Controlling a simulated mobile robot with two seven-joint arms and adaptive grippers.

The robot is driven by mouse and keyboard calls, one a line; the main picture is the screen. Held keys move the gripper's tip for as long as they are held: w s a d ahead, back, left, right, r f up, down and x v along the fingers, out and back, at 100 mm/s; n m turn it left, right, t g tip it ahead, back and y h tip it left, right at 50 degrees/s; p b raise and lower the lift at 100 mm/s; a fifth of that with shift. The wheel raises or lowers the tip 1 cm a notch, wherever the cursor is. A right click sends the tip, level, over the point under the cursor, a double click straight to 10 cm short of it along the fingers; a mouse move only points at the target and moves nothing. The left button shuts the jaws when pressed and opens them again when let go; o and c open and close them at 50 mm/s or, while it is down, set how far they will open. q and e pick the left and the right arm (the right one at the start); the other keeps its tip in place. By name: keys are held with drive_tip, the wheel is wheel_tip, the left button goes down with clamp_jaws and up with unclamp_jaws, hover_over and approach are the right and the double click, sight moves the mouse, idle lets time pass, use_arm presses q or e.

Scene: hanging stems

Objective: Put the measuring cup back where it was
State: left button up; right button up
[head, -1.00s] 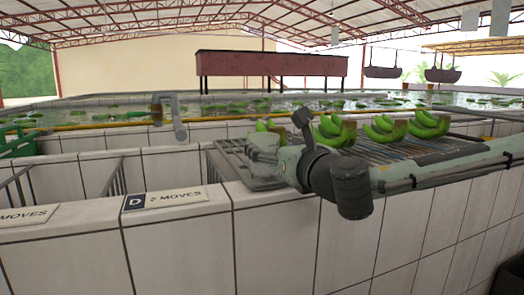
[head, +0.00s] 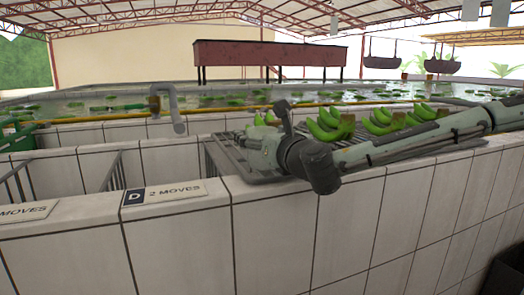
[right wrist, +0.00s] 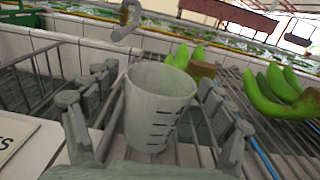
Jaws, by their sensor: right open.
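The measuring cup (right wrist: 158,108) is light grey with dark graduation marks, and it stands upright on the metal rack (right wrist: 275,150) in the right wrist view. My right gripper (right wrist: 155,90) is open, with one finger on each side of the cup. Gaps seem to show between the fingers and the cup wall; contact cannot be told. In the head view my right gripper (head: 258,145) is low over the left end of the rack (head: 222,160). I cannot make out the cup there. My left gripper is not in view.
Green banana bunches (head: 330,128) lie on the rack to the right of the gripper. A tiled wall (head: 270,225) runs along the front, with a "D 2 MOVES" sign (head: 165,193) on its top. A grey curved pipe (head: 172,105) stands behind, near the water basin (head: 100,100).

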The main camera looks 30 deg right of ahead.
drive_tip(key=shift+c, duration=0.4)
drive_tip(key=c, duration=1.2)
